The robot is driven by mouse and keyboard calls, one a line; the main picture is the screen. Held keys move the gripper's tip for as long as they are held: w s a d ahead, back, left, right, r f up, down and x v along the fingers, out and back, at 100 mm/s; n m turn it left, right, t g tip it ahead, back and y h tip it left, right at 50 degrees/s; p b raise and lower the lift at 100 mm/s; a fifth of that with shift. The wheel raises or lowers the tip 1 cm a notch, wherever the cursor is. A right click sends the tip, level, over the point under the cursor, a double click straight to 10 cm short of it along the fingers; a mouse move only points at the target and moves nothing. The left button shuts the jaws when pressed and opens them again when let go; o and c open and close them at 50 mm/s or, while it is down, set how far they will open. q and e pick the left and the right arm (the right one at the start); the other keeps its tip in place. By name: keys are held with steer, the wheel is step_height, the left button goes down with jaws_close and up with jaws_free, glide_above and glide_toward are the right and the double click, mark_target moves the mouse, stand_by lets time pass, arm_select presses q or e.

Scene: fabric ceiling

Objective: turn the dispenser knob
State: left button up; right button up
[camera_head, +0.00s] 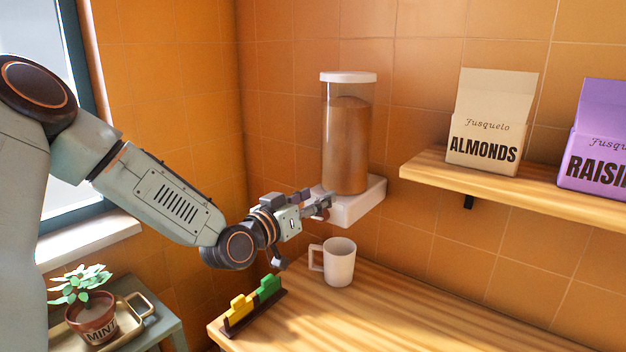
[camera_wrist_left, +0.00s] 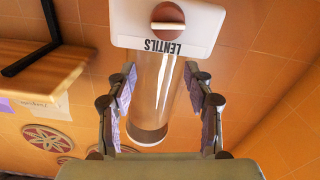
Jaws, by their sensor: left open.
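The dispenser is a clear cylinder (camera_head: 346,145) of brown contents with a white lid, on a white wall base (camera_head: 358,206). In the left wrist view the base front (camera_wrist_left: 205,25) reads LENTILS upside down. The dispenser knob (camera_wrist_left: 168,14) there is round and brown with a pale bar across it. I cannot make the knob out in the head view, where my gripper overlaps the base's left side. My left gripper (camera_head: 325,204) is open in front of the base. In the left wrist view its fingers (camera_wrist_left: 160,78) are spread, with nothing between them, and the knob lies beyond the tips.
A white mug (camera_head: 340,265) stands on the wooden counter (camera_head: 430,310) below the dispenser. A yellow and green block holder (camera_head: 252,305) is left of it. A shelf (camera_head: 430,172) at the right carries almonds (camera_head: 485,125) and raisins (camera_head: 597,150) cartons. A mint plant (camera_head: 90,310) stands lower left.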

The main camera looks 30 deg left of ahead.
arm_select(q)
steer(key=shift+r, duration=2.6)
steer(key=shift+f, duration=0.1)
arm_select(e)
steer(key=shift+r, duration=0.1)
stand_by(0.4)
